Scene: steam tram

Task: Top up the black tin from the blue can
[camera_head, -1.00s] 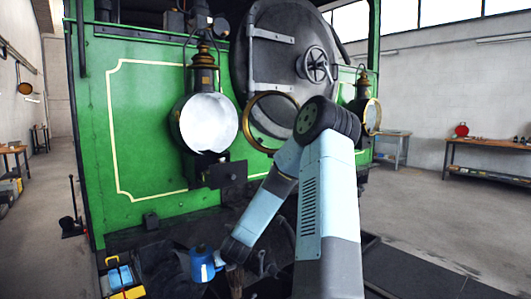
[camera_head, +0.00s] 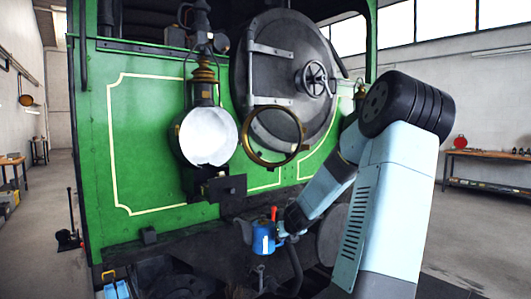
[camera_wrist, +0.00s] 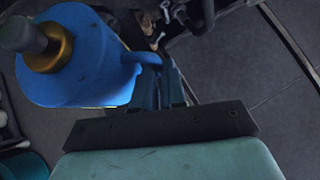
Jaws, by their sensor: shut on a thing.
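The blue can (camera_head: 264,238) is held in the air in front of the green tram front, roughly upright in the head view. In the wrist view the blue can (camera_wrist: 92,62) shows its brass collar and grey top at the upper left. My gripper (camera_head: 283,232) is shut on the can's handle, and its fingers (camera_wrist: 160,85) show in the wrist view. A black box-shaped piece (camera_head: 226,187) sits below the left lamp, to the left of and above the can; I cannot tell for sure that it is the black tin.
The left lamp (camera_head: 208,137) has a white round face, with an open brass ring (camera_head: 272,138) to its right. The round smokebox door (camera_head: 285,65) is behind. A yellow-handled box with blue contents (camera_head: 113,285) is at the lower left. Open floor lies to the right.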

